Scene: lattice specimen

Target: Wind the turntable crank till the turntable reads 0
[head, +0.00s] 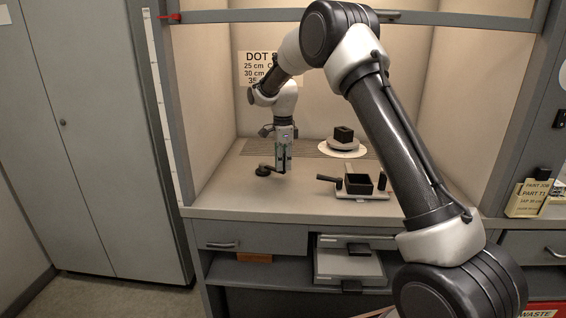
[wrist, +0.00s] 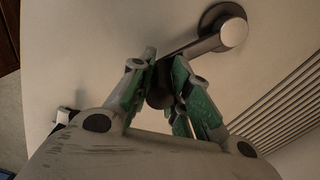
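The turntable (head: 356,153) is a pale round disc at the back of the bench, carrying a stacked light piece and a black block (head: 343,135). Its reading is too small to make out. The crank (head: 263,169) is a dark hub with an arm, lying on the bench left of the turntable. In the wrist view, the crank arm (wrist: 196,47) runs from the round hub (wrist: 233,32) down to an upright handle (wrist: 160,92). My gripper (head: 284,169) points down over the handle end. Its green-padded fingers (wrist: 165,75) stand on both sides of the handle and appear closed on it.
A black open box (head: 358,184) and dark pieces sit on a pale tray right of my gripper. A slatted strip (wrist: 280,105) runs along the back of the bench. Cabinet frame posts stand at both sides. The bench front left is clear.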

